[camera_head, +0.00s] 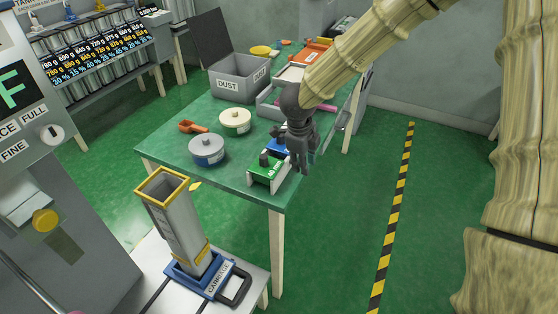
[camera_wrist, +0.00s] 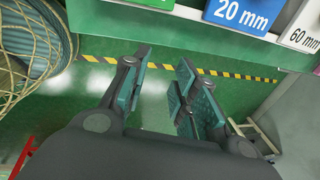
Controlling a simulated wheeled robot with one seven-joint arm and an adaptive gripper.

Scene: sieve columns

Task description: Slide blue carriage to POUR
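The blue carriage (camera_head: 192,283) sits at the bottom of the head view on a pale bench, with a dark handle (camera_head: 237,288) on its right and a label on its front. A tall grey column (camera_head: 178,228) with a yellow rim stands upright in it. No POUR marking can be read. My gripper (camera_head: 301,168) is above the right edge of the green table, up and to the right of the carriage and well apart from it. In the wrist view my gripper (camera_wrist: 162,95) has its fingers spread, with only floor between them.
The green table (camera_head: 170,150) holds a grey DUST bin (camera_head: 238,80), two round lidded tins, an orange scoop (camera_head: 192,127) and a green block (camera_head: 268,170) near my gripper. A grey machine (camera_head: 50,190) stands left of the carriage. The floor at right is clear.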

